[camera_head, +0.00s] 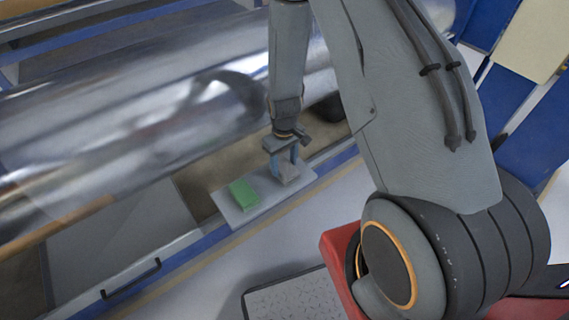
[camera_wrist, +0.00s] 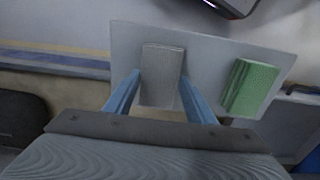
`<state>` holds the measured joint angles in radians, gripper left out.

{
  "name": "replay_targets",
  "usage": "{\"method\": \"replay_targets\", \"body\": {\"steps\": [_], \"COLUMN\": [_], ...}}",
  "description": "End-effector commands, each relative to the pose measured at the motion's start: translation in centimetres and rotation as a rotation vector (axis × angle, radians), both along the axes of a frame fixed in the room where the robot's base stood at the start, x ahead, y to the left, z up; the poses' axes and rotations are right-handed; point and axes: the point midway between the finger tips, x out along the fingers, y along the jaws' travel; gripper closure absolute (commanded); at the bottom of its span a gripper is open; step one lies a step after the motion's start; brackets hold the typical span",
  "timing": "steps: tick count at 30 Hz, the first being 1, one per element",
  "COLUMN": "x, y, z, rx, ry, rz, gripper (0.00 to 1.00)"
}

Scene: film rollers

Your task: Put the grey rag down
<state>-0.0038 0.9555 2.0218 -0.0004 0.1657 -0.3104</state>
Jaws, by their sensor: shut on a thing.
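My gripper (camera_head: 285,163) points down over a light grey board (camera_head: 263,201) and is shut on the grey rag (camera_head: 288,175). In the wrist view the rag (camera_wrist: 160,72) is a folded grey block between the two blue fingers of my gripper (camera_wrist: 160,92). The rag is over the same board (camera_wrist: 210,50) there. I cannot tell for sure whether it touches the board. A green folded rag (camera_head: 243,194) lies on the board beside the grey one, apart from it. It also shows in the wrist view (camera_wrist: 249,87).
A large shiny film roller (camera_head: 130,130) lies behind the board, close to my arm. The board sits on a blue-edged ledge (camera_head: 185,259). A dark handle (camera_head: 131,279) is at front left. Bare board shows between the two rags.

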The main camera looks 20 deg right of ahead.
Motion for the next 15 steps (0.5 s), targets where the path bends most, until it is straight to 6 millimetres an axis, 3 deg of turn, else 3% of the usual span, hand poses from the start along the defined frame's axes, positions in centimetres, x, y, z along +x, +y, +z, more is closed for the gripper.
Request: {"method": "replay_targets", "body": {"steps": [12,13,15], "x": [0.05,0.05,0.05], "y": [-0.02,-0.02,-0.02], "z": [-0.52,-0.49,-0.45], "rx": [0.000,0.000,0.000], "ry": [-0.001,-0.001,-0.001], "rz": [-0.001,-0.001,-0.001], "gripper": [0.75,0.47,0.35]}}
